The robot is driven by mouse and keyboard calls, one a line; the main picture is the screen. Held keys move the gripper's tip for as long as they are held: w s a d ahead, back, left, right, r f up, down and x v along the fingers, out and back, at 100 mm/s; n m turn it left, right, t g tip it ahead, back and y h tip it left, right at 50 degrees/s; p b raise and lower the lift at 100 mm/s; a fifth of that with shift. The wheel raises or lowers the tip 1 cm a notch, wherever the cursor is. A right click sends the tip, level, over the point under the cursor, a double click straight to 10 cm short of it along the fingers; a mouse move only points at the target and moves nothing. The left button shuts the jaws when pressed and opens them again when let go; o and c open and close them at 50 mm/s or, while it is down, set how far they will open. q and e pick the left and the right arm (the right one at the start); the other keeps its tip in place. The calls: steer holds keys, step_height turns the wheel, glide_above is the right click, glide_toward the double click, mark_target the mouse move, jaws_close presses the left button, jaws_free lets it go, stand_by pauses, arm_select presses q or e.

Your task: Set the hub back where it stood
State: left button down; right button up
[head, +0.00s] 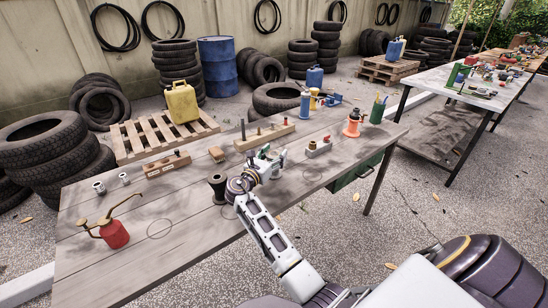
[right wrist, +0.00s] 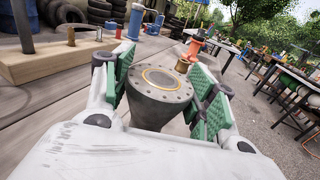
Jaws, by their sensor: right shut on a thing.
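The hub (right wrist: 160,84) is a dark grey tapered part with a round flange, bolt holes and a brass-coloured ring around its bore. In the right wrist view it sits between the green pads of my right gripper (right wrist: 163,92), which is shut on it. The hub looks roughly upright, flange up. In the head view my right gripper (head: 272,163) is over the middle of the near workbench (head: 190,215) and mostly hides the hub. I cannot tell whether its base touches the bench. My left gripper is not in view.
A dark flared part (head: 217,187) stands left of my right gripper. A wooden peg block (head: 264,136) lies behind it. A red oil can (head: 113,235) and faint ring marks (head: 160,228) are at left. An orange part (head: 353,125) stands at right. The bench's front left is mostly clear.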

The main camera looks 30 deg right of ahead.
stand_by(0.4)
steer(key=o, duration=0.9)
steer(key=shift+f, duration=0.2)
steer(key=o, duration=0.4)
steer(key=shift+o, duration=0.2)
steer(key=shift+r, duration=0.1)
